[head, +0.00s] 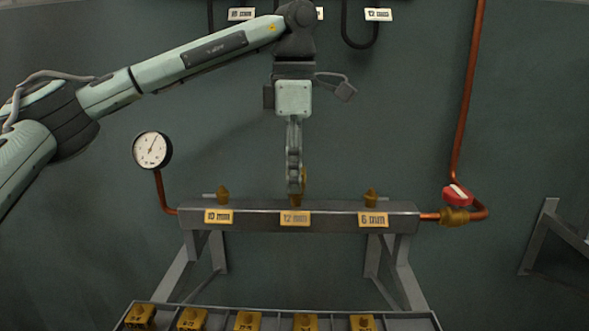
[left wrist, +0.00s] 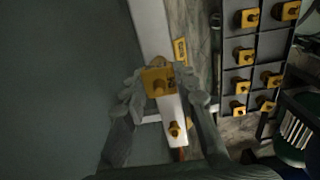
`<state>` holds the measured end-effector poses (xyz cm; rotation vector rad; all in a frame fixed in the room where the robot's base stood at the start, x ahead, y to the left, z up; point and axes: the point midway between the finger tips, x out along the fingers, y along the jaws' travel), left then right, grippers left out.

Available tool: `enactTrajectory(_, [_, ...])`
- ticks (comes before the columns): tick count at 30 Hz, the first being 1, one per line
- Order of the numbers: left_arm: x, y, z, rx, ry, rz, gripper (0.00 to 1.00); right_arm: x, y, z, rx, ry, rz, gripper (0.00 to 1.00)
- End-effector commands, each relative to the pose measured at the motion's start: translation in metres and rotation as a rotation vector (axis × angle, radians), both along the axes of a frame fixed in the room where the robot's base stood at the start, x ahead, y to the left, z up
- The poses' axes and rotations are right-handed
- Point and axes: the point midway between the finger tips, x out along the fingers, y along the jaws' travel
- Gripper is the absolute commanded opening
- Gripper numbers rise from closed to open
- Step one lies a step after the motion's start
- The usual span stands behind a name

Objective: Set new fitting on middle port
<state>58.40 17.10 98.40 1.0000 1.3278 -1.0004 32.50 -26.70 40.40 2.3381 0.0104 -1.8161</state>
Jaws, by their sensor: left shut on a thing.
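The manifold (head: 340,217) is a grey bar on a stand with three ports, labelled 10 mm, 12 mm and 6 mm from left to right. My left gripper (head: 296,190) points down over the middle port (head: 296,202), above the 12 mm label (head: 295,219). In the left wrist view its fingers (left wrist: 160,90) are shut on a brass fitting with a yellow tag (left wrist: 158,80), which lines up with the bar. Whether the fitting touches the port is hidden. Brass pieces stand on the left port (head: 223,193) and right port (head: 371,197). My right gripper is not in view.
A tray (head: 275,322) with several yellow-tagged fittings stands in front; it also shows in the left wrist view (left wrist: 222,60). A pressure gauge (head: 152,150) stands at left on a copper pipe. A red-handled valve (head: 457,195) is at right. Labelled hoses (head: 378,15) hang behind.

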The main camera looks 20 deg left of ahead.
Motion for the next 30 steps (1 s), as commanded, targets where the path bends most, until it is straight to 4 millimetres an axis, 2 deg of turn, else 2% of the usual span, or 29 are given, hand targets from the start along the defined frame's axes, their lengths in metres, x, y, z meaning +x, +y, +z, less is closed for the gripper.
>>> enactTrajectory(17, [-0.0001, 0.0000, -0.0076, 0.000, 0.001, 0.000, 0.00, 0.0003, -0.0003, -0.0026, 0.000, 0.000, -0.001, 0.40])
enactTrajectory(18, [-0.0001, 0.0000, -0.0062, -0.001, 0.001, 0.000, 0.33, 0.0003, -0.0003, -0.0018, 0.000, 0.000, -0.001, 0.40])
enactTrajectory(21, [0.0000, 0.0000, -0.0061, -0.001, 0.000, 0.000, 0.45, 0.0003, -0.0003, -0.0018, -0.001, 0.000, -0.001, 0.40])
enactTrajectory(23, [0.0000, 0.0000, -0.0061, 0.000, 0.000, 0.000, 0.52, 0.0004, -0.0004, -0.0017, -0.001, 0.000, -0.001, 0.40])
enactTrajectory(30, [0.0000, 0.0000, -0.0064, 0.000, 0.001, 0.000, 0.52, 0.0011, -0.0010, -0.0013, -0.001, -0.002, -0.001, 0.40])
